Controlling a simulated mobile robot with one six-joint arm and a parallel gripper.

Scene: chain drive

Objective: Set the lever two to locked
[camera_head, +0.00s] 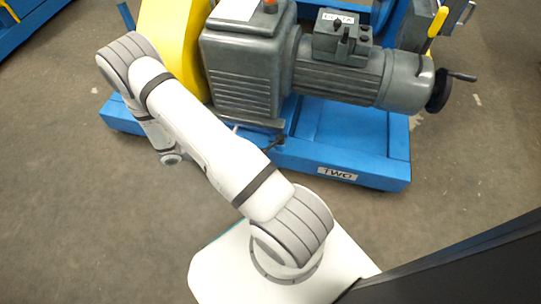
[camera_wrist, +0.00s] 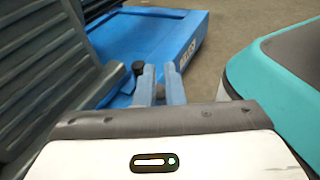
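The grey gearbox and motor (camera_head: 338,80) stand on a blue frame (camera_head: 300,160) labelled TWO (camera_head: 337,173). A yellow-gripped lever (camera_head: 434,32) stands up at the motor's right end. I cannot tell which lever is lever two. In the wrist view, a small black knob (camera_wrist: 139,68) on a short stem shows close to the left fingertip; I cannot tell whether they touch. My gripper (camera_wrist: 160,78) has its two fingers apart, with nothing visible between them. It points along the ribbed housing towards the blue frame. In the head view it is mostly hidden behind my arm.
A black handwheel (camera_head: 439,91) with a crank handle is on the motor's right end. A yellow guard (camera_head: 176,45) stands left of the gearbox. A dark panel edge (camera_head: 470,262) is at lower right. Bare floor (camera_head: 70,200) lies in front of the frame.

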